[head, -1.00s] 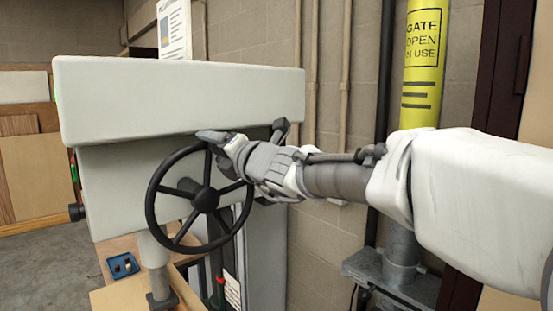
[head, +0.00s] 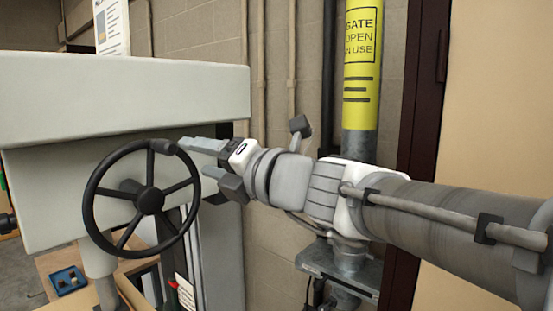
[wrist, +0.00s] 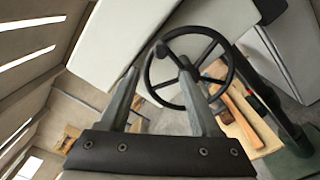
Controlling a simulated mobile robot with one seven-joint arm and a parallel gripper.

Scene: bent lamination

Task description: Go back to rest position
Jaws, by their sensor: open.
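My gripper (head: 208,162) is open and empty, with its fingers pointing left toward the black handwheel (head: 150,200) on the grey machine (head: 110,100). In the head view the upper fingertip lies close to the wheel's upper right rim; I cannot tell whether it touches. In the wrist view my two fingers (wrist: 158,95) stand apart, with the handwheel (wrist: 210,50) beyond them and nothing between them. My arm reaches in from the right.
A yellow post sleeve (head: 360,70) and a grey metal bracket (head: 340,268) stand behind my arm. A blue tray (head: 67,280) lies on the wooden surface below the wheel. A block wall with pipes is behind.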

